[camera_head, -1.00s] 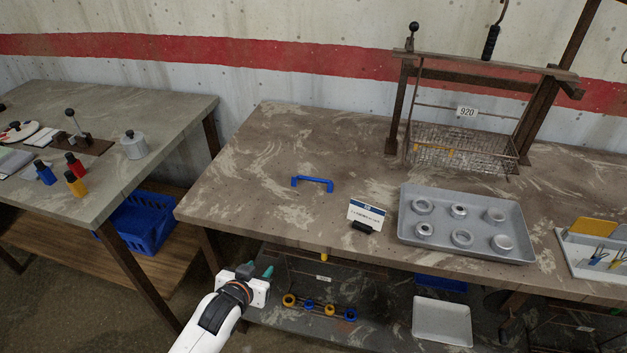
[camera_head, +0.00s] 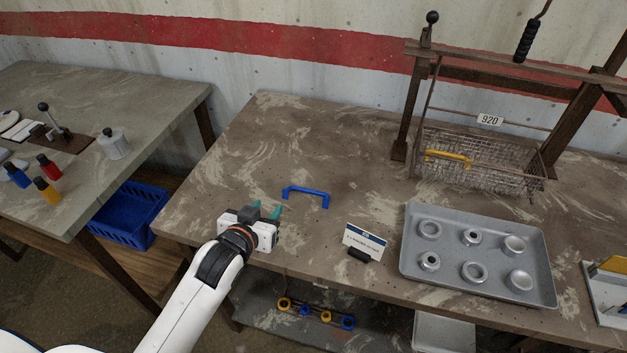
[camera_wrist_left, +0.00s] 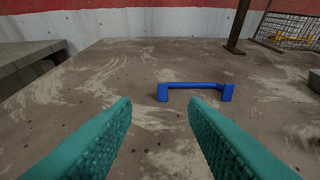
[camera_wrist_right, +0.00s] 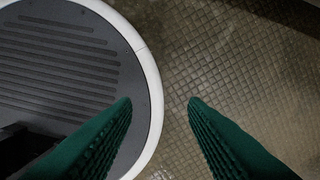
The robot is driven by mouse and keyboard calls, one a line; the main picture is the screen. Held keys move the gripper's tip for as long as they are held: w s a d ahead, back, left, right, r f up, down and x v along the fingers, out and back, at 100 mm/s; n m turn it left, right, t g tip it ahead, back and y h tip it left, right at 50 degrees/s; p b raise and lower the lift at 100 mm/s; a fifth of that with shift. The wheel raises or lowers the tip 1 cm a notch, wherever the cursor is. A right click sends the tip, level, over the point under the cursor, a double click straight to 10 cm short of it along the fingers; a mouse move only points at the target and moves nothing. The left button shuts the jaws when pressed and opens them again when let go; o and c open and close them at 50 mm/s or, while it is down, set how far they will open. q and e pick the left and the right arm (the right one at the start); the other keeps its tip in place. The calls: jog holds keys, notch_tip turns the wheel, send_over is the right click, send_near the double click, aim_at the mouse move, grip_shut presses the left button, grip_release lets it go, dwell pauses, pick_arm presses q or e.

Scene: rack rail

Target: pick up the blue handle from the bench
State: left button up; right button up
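The blue handle (camera_head: 306,191) lies on the brown bench (camera_head: 330,135), left of the middle of the bench top. It also shows in the left wrist view (camera_wrist_left: 196,86), ahead of the fingers and a little to the right. My left gripper (camera_head: 266,210) is over the bench's front left part, open and empty, close to the handle but apart from it. Its teal fingers (camera_wrist_left: 160,112) show spread in the left wrist view. My right gripper (camera_wrist_right: 160,110) is open and empty above the floor, away from the bench; it is not in the head view.
A small sign (camera_head: 364,240) stands right of the handle. A grey tray (camera_head: 408,262) with several metal rings is further right. A wire basket (camera_head: 490,175) with a yellow handle (camera_head: 448,156) hangs at the back right. The bench around the blue handle is clear.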

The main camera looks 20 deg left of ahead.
aim_at(285, 190)
pick_arm(q)
jog(key=x, duration=0.5)
jog(key=shift+w+p, duration=0.25)
jog(key=shift+p, duration=0.05)
jog(key=shift+w+d+f, duration=0.15)
jog(key=shift+w+f, duration=0.05)
jog(key=shift+w, duration=0.4)
jog(key=p+x, duration=0.1)
jog(key=x, duration=0.3)
jog(key=shift+w+d+f, duration=0.15)
jog(key=shift+w+f, duration=0.05)
jog(key=shift+w, duration=0.15)
pick_arm(e)
jog(key=shift+s+r, duration=0.55)
jog(key=shift+r, duration=0.25)
pick_arm(q)
jog(key=shift+s, duration=0.1)
jog(key=shift+c, duration=0.3)
grip_shut()
pick_arm(e)
jog(key=shift+s, duration=0.15)
